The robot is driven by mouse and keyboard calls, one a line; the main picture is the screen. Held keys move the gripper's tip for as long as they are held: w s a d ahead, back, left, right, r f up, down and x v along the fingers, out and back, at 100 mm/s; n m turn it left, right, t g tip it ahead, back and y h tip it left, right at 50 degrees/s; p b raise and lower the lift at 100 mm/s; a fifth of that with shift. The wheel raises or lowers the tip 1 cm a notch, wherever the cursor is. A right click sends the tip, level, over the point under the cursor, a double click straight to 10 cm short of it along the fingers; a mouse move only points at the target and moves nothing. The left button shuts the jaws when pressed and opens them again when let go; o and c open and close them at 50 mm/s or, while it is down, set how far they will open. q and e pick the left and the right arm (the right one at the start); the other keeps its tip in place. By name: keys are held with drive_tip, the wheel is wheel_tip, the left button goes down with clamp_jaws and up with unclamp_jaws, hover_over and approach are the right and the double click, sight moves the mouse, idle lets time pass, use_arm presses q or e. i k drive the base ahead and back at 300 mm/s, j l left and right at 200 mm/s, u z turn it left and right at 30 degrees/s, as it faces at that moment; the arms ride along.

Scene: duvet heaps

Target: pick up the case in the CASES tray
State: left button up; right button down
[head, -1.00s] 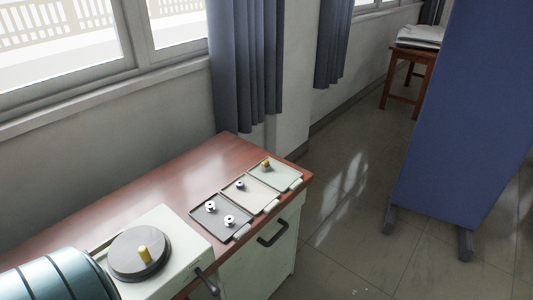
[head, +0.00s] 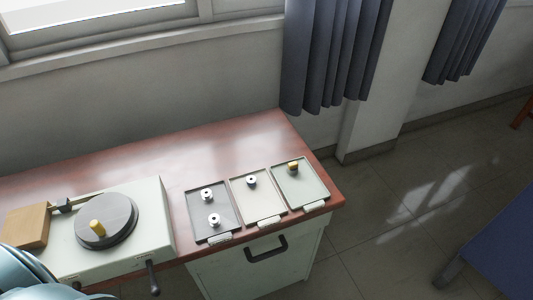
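Three small trays lie side by side on the cabinet top. The dark grey left tray (head: 225,228) holds two white round pieces with dark centres, a back piece (head: 207,194) and a front piece (head: 214,220). The beige middle tray (head: 262,205) holds one white and dark round piece (head: 251,180). The pale green right tray (head: 306,192) holds a small brass-coloured piece (head: 293,167). Each tray has a pale tag at its front edge, but the writing is too small to read, so I cannot tell which is CASES. Neither gripper is in view.
A pale machine (head: 153,222) with a dark round plate (head: 104,218) stands left of the trays. A brass cylinder (head: 97,228) stands on the plate, and a wooden block (head: 25,224) is at its left. A blue screen (head: 505,245) stands on the floor at right.

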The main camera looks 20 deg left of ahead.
sight(292, 168)
drive_tip(key=i+l+u, duration=0.2)
drive_tip(key=l, duration=0.15)
drive_tip(key=i+l+u, duration=0.1)
drive_tip(key=l+u, duration=0.15)
drive_tip(key=i+l+u, duration=0.2)
drive_tip(key=l, duration=0.25)
drive_tip(key=l+u, duration=0.2)
drive_tip(key=l, duration=0.15)
